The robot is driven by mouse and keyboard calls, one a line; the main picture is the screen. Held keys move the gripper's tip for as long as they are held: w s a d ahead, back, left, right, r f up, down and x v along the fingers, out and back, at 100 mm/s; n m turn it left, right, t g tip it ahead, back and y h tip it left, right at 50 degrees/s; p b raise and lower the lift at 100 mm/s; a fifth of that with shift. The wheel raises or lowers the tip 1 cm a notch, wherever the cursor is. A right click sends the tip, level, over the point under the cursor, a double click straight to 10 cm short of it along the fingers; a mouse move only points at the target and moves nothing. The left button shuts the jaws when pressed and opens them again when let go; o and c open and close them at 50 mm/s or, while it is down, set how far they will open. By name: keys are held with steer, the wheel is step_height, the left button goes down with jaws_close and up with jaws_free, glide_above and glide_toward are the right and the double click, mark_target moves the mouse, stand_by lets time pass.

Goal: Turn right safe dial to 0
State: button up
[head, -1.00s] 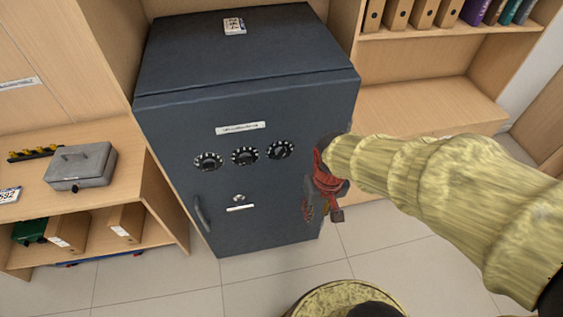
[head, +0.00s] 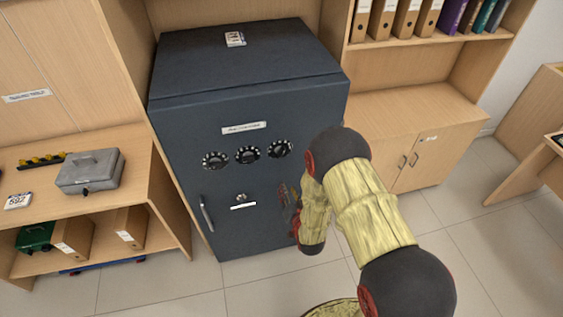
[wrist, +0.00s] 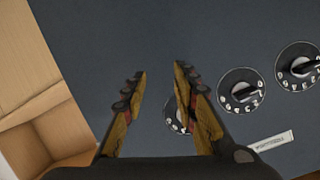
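The dark safe (head: 180,125) has a row of three black dials with white marks on its front. The right safe dial (head: 280,149) is nearest the safe's right side. The wrist view looks upside down, so this dial (wrist: 174,123) is the leftmost there, partly hidden behind a finger; I cannot read its setting. The middle dial (wrist: 241,92) and left dial (wrist: 299,66) are clear there. My gripper (wrist: 161,70) is open and empty, its fingers apart. In the head view my gripper (head: 287,192) is before the safe front, below the right dial and not on it.
A label (head: 244,128) is above the dials; a lock (head: 241,197) and a handle (head: 206,213) are below. A wooden cabinet (head: 425,150) stands right of the safe. A shelf with a grey cash box (head: 90,171) is at left. The floor in front is open.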

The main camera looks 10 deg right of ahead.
mark_target(281, 156)
step_height(281, 156, up, 9)
steer(key=w+m+t, duration=0.1)
steer(key=w+t, duration=0.1)
steer(key=t, duration=0.2)
steer(key=shift+w, duration=3.85)
steer(key=shift+c, duration=1)
jaws_close()
